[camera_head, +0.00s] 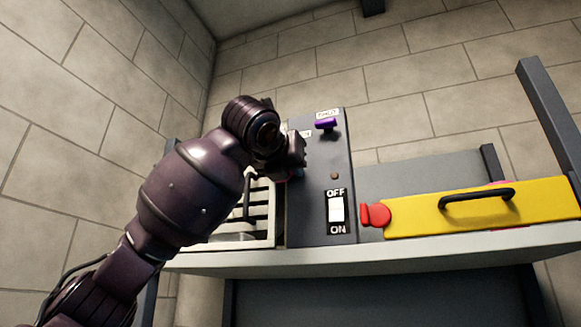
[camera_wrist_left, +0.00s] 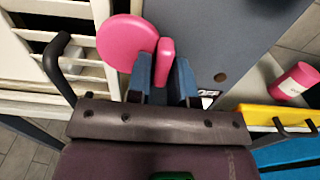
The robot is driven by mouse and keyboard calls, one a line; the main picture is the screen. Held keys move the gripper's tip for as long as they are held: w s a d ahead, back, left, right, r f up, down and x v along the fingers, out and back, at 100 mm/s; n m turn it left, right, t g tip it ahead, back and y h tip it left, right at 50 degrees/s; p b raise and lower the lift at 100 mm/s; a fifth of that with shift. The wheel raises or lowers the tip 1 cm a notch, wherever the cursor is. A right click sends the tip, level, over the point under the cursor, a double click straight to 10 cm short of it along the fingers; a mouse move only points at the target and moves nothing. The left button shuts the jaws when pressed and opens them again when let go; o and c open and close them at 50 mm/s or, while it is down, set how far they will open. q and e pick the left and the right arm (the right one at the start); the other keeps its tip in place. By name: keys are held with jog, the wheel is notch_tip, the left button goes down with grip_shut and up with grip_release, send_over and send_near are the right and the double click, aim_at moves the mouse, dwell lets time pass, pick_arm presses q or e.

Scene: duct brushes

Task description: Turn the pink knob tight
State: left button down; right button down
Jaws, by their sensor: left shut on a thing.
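The pink knob shows in the left wrist view as a round pink disc (camera_wrist_left: 122,42) with a flat pink grip bar (camera_wrist_left: 163,62) beside it. It is on the grey panel (camera_head: 312,221). My left gripper (camera_wrist_left: 163,84) has its two blue-grey fingers on either side of the bar and is shut on it. In the head view my left gripper (camera_head: 294,158) reaches the panel's left part and hides nearly all of the knob. My right gripper is in neither view.
A purple knob (camera_head: 326,124) sits high on the panel, above an OFF/ON switch (camera_head: 337,209). A white slatted unit (camera_head: 262,218) with a dark handle stands left. Right are a red latch (camera_head: 375,215), a yellow cover (camera_head: 430,214) with black handle, and a pink cylinder (camera_wrist_left: 294,80).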

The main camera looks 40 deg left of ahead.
pick_arm(q)
jog(key=shift+d+f, duration=0.1)
jog(key=shift+f, duration=0.05)
jog(key=c, duration=1.1)
grip_release()
jog(key=shift+c, duration=0.2)
jog(key=b+v, duration=0.2)
jog(key=v, duration=0.9)
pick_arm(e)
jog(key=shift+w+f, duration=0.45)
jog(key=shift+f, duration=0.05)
pick_arm(q)
jog(key=shift+w, duration=0.1)
